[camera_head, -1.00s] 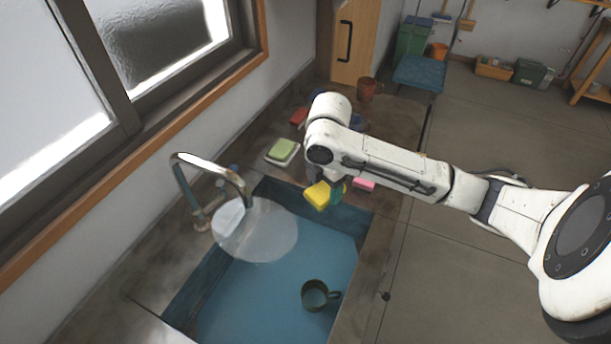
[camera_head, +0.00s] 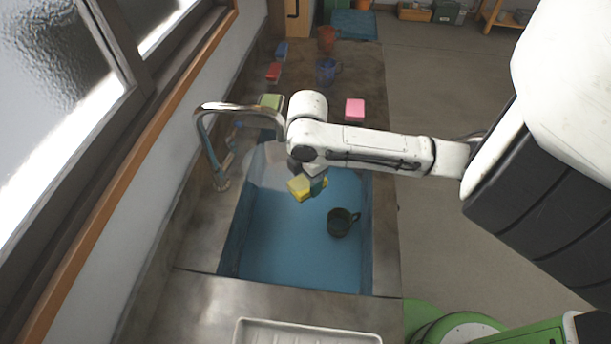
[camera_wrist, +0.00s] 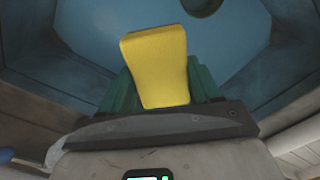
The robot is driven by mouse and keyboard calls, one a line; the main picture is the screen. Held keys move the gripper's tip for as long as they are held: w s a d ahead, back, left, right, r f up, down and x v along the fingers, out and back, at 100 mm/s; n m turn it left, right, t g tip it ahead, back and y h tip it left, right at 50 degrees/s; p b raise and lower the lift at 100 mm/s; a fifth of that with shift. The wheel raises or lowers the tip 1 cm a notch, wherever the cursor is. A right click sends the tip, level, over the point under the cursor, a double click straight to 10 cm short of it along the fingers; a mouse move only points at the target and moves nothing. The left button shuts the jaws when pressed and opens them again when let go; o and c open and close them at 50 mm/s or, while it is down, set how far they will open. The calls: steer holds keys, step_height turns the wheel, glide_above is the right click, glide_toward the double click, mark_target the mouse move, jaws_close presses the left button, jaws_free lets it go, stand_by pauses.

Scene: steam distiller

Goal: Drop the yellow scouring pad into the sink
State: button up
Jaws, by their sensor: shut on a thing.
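The yellow scouring pad (camera_head: 299,188) is held in my gripper (camera_head: 316,184), over the blue sink (camera_head: 290,262) near its far end. In the wrist view the pad (camera_wrist: 157,62) stands between the green fingers of my gripper (camera_wrist: 160,92), which are shut on it. The sink (camera_wrist: 100,30) shows blue behind the pad. A clear round plate or lid (camera_head: 268,168) is at the sink's far left, partly hidden by my arm.
A curved metal tap (camera_head: 240,108) rises at the sink's left edge. Green (camera_head: 271,101), red (camera_head: 274,71) and pink (camera_head: 355,108) pads, a blue mug (camera_head: 327,70) and a brown pot (camera_head: 327,38) stand on the far counter. A white tray (camera_head: 305,334) lies at the near end.

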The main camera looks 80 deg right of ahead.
mark_target(307, 180)
steer(key=shift+f+b, duration=1.6)
steer(key=shift+f, duration=0.7)
steer(key=o, duration=1.1)
steer(key=shift+r, duration=0.1)
step_height(307, 180, up, 7)
steer(key=shift+r, duration=0.2)
